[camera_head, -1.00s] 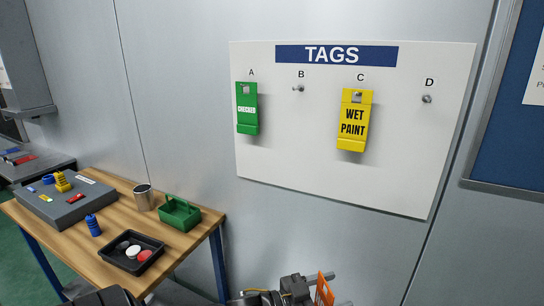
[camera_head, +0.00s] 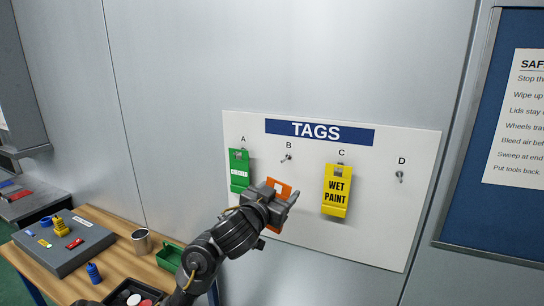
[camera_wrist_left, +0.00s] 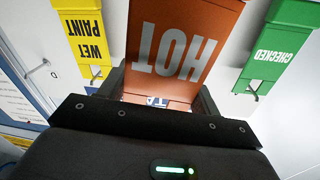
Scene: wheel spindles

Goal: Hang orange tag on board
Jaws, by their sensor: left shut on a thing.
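The white TAGS board (camera_head: 380,240) hangs on the wall with pegs A, B, C and D. My left gripper (camera_head: 284,192) is shut on the orange tag (camera_head: 275,186), in front of the board below peg B (camera_head: 287,158). In the left wrist view the orange tag (camera_wrist_left: 180,45) reads HOT, upside down, between the fingers. Peg B is bare. A green CHECKED tag (camera_head: 239,170) hangs at A and a yellow WET PAINT tag (camera_head: 337,190) at C. Peg D (camera_head: 399,176) is bare. I cannot tell the gap from tag to board. My right gripper is not in view.
A wooden table (camera_head: 95,267) stands at the lower left with a grey block (camera_head: 64,247), a metal can (camera_head: 142,240), a green bin (camera_head: 169,257) and a black tray (camera_head: 113,299). A blue notice board (camera_head: 470,220) is at the right.

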